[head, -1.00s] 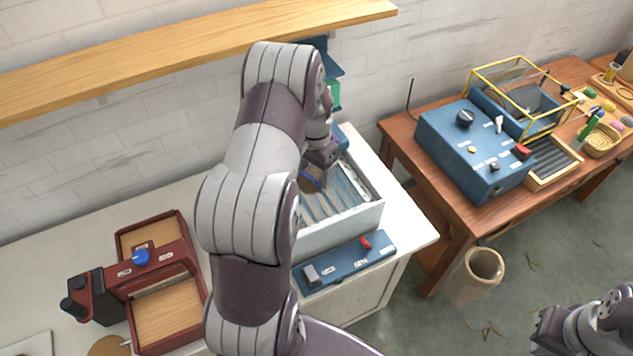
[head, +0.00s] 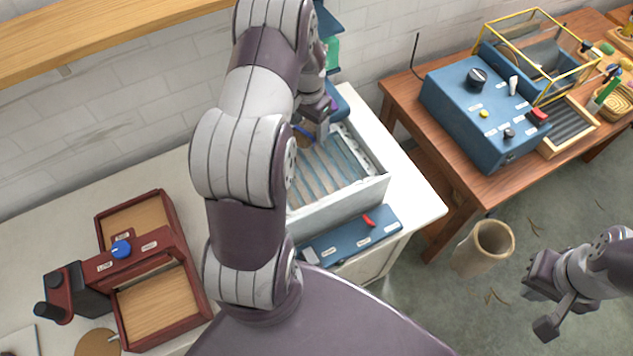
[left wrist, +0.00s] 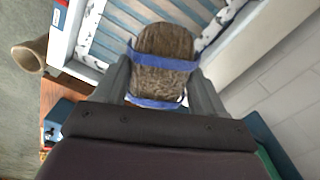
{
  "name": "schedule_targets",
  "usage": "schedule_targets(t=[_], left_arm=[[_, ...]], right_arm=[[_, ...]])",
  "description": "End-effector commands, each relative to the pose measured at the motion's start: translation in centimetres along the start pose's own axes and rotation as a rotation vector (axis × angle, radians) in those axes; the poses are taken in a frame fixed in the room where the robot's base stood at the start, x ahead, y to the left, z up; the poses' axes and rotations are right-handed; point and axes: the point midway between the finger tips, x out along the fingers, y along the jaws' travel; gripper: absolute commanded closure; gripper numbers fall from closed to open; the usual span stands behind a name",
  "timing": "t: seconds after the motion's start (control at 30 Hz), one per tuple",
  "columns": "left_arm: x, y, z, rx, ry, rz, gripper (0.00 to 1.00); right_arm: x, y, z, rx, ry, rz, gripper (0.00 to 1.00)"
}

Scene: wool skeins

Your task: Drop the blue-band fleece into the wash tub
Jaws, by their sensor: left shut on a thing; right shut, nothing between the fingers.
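The blue-band fleece (left wrist: 165,45) is a brown woolly roll with blue bands. In the left wrist view it sits between the fingers of my left gripper (left wrist: 163,88), which is shut on it. Behind it show the blue-grey slats of the wash tub (left wrist: 215,58). In the head view the wash tub (head: 340,203) is a pale open box with a slatted inside. My left gripper (head: 318,122) is at its back left part, and my arm hides much of the fleece and the tub's left side. My right gripper (head: 540,305) is shut and empty, away over the floor.
A blue control panel (head: 352,236) with a red lever is at the tub's front. A dark red wooden box device (head: 160,250) stands left on the white counter. A wooden table (head: 480,190) with a blue machine (head: 480,115) is to the right. A beige bin (head: 485,248) stands on the floor.

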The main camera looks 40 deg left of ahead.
Motion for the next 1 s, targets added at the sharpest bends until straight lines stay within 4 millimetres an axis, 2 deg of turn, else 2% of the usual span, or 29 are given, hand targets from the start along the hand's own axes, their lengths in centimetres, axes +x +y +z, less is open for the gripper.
schedule_targets(t=[0.1,0.13,0.2,0.47,0.57,0.8,0.9,1.0], left_arm=[[-0.2,0.0,0.0,0.000,0.001,0.000,0.59],[-0.2,0.0,0.0,0.000,0.001,0.000,0.23],[-0.2,0.0,0.0,0.000,0.001,0.000,0.00],[-0.3,0.0,0.0,0.000,0.002,-0.001,0.00],[-1.4,0.0,-0.1,0.000,0.005,-0.003,0.00],[-7.7,0.2,0.1,0.001,0.009,-0.006,0.00],[-10.4,0.3,0.2,0.001,0.006,-0.005,0.00],[-12.8,0.4,0.4,0.001,0.002,-0.003,0.00]], right_arm=[[-0.1,0.0,0.0,0.000,0.000,0.000,1.00],[-0.1,0.0,0.0,0.000,0.000,0.000,1.00],[-0.1,0.0,0.0,0.000,0.000,0.000,1.00],[0.0,0.0,0.0,0.000,0.000,0.000,1.00],[0.8,0.0,0.1,0.000,0.000,0.000,1.00],[3.3,0.0,0.4,0.000,0.000,0.000,1.00],[3.2,0.0,0.4,0.000,0.000,0.000,1.00],[1.2,0.0,0.1,0.000,0.000,0.000,1.00]])
